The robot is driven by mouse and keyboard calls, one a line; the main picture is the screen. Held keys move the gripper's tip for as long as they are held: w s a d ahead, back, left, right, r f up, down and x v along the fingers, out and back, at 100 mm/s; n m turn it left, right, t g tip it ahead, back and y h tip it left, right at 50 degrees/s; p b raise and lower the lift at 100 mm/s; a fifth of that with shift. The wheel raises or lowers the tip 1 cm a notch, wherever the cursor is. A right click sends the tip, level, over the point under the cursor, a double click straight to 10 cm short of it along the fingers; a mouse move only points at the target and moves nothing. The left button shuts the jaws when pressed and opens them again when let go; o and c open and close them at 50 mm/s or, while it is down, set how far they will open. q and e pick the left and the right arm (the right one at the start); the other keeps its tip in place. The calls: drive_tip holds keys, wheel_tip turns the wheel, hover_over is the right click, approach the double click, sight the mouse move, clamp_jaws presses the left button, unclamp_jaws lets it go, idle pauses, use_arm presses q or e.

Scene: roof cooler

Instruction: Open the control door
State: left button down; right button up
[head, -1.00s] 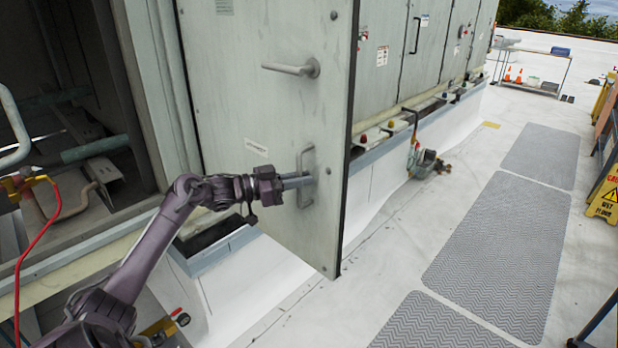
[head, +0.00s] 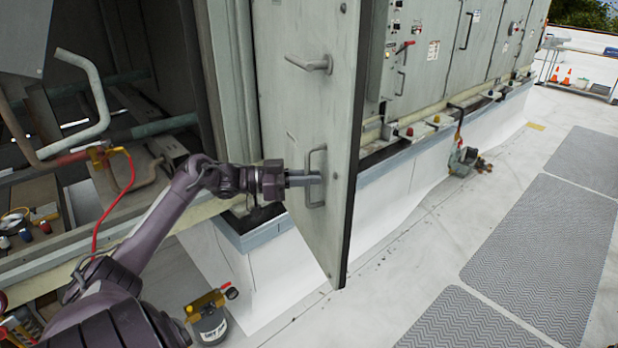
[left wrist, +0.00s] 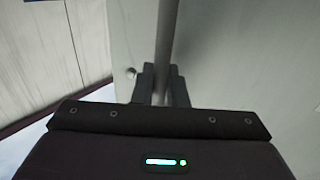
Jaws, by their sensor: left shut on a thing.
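The control door (head: 290,105) is a tall grey-green panel that stands swung out from the cooler housing, its free edge toward the right. It has a lever handle (head: 308,64) higher up and a vertical grab handle (head: 318,160) lower down. My left gripper (head: 312,180) is shut on the grab handle, coming from the left. In the left wrist view the handle bar (left wrist: 166,45) runs between the two dark fingers (left wrist: 161,85), with the pale door surface behind. My right gripper is not in view.
The open cooler bay (head: 100,100) with pipes is at the left. Right of the door is a row of closed panels (head: 490,40) with valves along the ledge. A canister (head: 208,320) stands on the floor near my arm. Grey walkway mats (head: 545,235) lie on the white roof.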

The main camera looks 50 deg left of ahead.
use_arm(q)
drive_tip(key=c, duration=1.5)
unclamp_jaws()
drive_tip(key=shift+c, duration=0.2)
drive_tip(key=shift+s+a+f, duration=0.1)
drive_tip(key=shift+s+a, duration=0.1)
drive_tip(key=b+v, duration=0.3)
drive_tip(key=v, duration=0.4)
drive_tip(key=shift+s+a, duration=0.1)
